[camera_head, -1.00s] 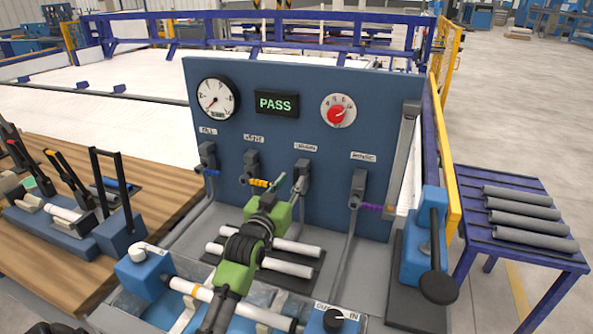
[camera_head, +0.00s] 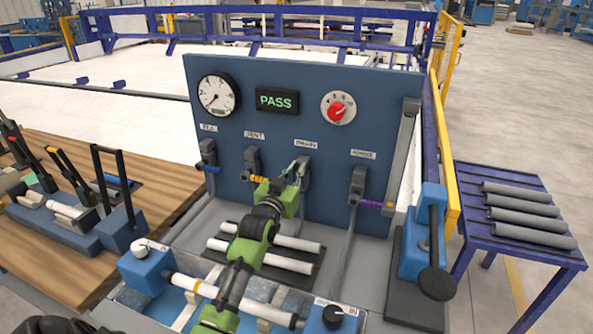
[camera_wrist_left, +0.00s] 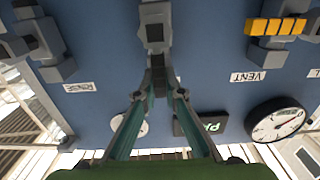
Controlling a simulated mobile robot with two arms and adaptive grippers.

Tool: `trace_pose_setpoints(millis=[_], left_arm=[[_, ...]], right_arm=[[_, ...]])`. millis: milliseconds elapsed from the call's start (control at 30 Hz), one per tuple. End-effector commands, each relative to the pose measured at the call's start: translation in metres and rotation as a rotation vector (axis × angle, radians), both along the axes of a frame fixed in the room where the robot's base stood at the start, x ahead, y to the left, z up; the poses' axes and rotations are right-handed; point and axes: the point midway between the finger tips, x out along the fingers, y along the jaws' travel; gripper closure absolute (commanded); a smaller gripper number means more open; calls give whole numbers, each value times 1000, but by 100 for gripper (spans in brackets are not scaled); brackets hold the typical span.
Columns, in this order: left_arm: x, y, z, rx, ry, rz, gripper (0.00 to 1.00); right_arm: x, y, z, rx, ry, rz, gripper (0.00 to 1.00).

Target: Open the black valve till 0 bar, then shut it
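The black valve (camera_head: 304,178) is the third of the valves along the blue panel, under a label that appears to read DRAIN. My left gripper (camera_head: 299,168) is at this valve, its arm reaching up from the bottom. In the left wrist view, which is upside down, its fingers (camera_wrist_left: 159,84) close in on both sides of the valve's dark handle (camera_wrist_left: 158,76) below the grey valve body (camera_wrist_left: 155,20). The fingers partly hide the handle. The round gauge (camera_head: 217,96) has its needle toward the lower left; its figures are too small to read. My right gripper is not seen.
A PASS display (camera_head: 277,100) and a red knob (camera_head: 338,110) are on the panel. Blue, yellow and purple (camera_head: 371,204) valve handles flank the black one. White pipes (camera_head: 290,243) lie below my arm. A blue lever device (camera_head: 428,240) stands at the right.

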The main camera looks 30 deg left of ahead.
Motion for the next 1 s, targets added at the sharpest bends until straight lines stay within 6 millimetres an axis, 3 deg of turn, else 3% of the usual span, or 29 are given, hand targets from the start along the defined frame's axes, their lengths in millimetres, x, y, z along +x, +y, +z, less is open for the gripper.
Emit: trace_pose_setpoints(millis=[467, 1000], left_arm=[[2, -9, 0, 137, 34, -1, 100], [9, -36, -13, 616, 149, -1, 100]], right_arm=[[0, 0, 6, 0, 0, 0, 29], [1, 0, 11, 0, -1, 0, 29]])
